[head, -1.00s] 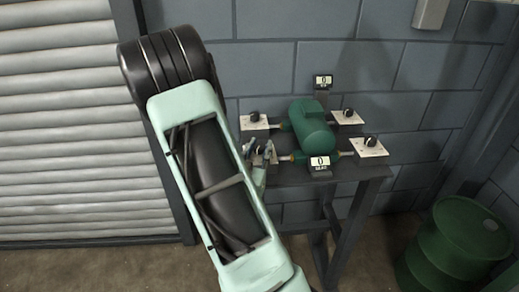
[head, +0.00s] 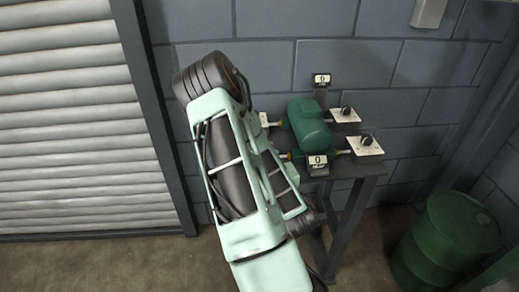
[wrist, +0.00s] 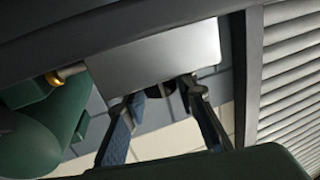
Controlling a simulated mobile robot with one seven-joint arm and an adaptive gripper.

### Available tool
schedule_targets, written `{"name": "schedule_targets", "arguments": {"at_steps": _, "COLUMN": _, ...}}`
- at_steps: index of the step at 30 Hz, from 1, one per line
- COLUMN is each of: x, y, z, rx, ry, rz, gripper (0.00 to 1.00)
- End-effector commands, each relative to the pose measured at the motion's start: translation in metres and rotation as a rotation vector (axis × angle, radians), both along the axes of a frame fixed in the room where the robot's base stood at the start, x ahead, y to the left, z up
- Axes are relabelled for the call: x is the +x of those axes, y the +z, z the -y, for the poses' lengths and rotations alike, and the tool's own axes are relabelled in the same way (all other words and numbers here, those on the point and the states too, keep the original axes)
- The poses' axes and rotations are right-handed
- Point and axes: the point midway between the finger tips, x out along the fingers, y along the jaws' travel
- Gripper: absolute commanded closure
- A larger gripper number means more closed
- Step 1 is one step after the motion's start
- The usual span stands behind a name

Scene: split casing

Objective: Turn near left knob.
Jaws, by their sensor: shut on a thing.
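The near left knob is hidden behind my arm in the head view. In the wrist view a grey plate (wrist: 155,60) fills the upper middle, and a dark knob (wrist: 173,101) shows at its lower edge. My gripper (wrist: 165,92) has one finger on each side of this knob and is shut on it. The knob's pointer and turn angle cannot be made out. The green casing (head: 308,125) sits on the table behind my arm, with a small display (head: 317,161) at its near side reading what looks like 0.
A far right knob (head: 346,111) and a near right knob (head: 366,140) sit on white plates. A second display (head: 321,80) stands at the back. The dark table (head: 352,183) is against a block wall. A green barrel (head: 446,240) stands right, a shutter (head: 60,120) left.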

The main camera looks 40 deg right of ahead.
Motion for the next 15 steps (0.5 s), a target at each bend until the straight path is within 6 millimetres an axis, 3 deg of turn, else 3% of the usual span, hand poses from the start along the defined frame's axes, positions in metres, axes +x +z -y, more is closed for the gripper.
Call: {"name": "schedule_targets", "arguments": {"at_steps": 15, "x": 0.0007, "y": 0.0027, "z": 0.0034, "rx": -0.009, "ry": 0.379, "rz": 0.012, "gripper": 0.98}}
